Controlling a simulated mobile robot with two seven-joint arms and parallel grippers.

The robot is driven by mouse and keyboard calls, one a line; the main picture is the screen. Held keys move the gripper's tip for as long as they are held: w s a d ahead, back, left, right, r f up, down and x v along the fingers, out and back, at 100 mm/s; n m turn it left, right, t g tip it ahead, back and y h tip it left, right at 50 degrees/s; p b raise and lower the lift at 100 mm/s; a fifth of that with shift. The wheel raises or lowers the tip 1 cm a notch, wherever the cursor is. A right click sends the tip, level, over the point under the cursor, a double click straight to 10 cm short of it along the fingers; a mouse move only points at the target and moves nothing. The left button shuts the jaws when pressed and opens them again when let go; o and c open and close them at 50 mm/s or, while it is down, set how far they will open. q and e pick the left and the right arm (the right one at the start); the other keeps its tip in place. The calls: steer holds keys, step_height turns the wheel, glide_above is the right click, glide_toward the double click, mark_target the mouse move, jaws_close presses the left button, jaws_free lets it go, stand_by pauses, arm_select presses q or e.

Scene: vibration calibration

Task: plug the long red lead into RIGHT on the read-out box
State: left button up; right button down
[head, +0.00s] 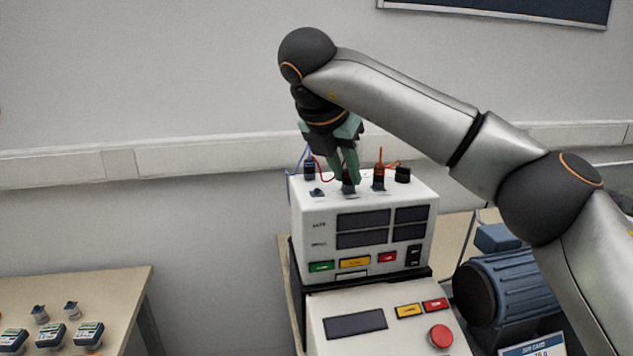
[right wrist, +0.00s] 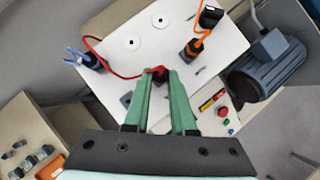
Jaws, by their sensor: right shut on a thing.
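The read-out box (head: 310,222) is white, with dark displays on its front and sockets and plugs on its top. My right gripper (head: 347,178) points down over the box top, its green fingers shut on a dark plug (head: 348,188). In the right wrist view the fingers (right wrist: 160,80) close on this plug, and the red lead (right wrist: 120,74) curves from it leftward. The plug is at or just above the box top; I cannot tell whether it is seated. The fingers partly hide it. No RIGHT label is readable. My left gripper is not in view.
A dark blue plug (right wrist: 90,62) stands at the box's left, and a plug with an orange lead (right wrist: 193,48) stands to the right. A control panel with a red button (head: 440,336) is in front. A blue motor (head: 512,290) is at right. Small blocks lie on the left table (head: 110,290).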

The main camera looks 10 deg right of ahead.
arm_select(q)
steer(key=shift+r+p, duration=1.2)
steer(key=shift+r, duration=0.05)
arm_select(e)
steer(key=shift+w+m+g+h, duration=0.1)
steer(key=shift+m+g+h, duration=0.4)
steer(key=shift+m, duration=0.8)
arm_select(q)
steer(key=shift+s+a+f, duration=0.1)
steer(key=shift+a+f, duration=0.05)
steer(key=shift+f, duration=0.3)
arm_select(e)
steer(key=shift+a+m+g+p, duration=0.1)
steer(key=shift+m+g+p, duration=0.2)
steer(key=shift+m+p, duration=0.35)
arm_select(q)
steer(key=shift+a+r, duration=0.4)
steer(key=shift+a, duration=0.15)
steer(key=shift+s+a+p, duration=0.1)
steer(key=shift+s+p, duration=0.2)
steer(key=shift+p, duration=0.35)
arm_select(e)
steer(key=shift+w+m+h, duration=0.1)
steer(key=shift+m+h, duration=0.15)
steer(key=shift+h, duration=0.05)
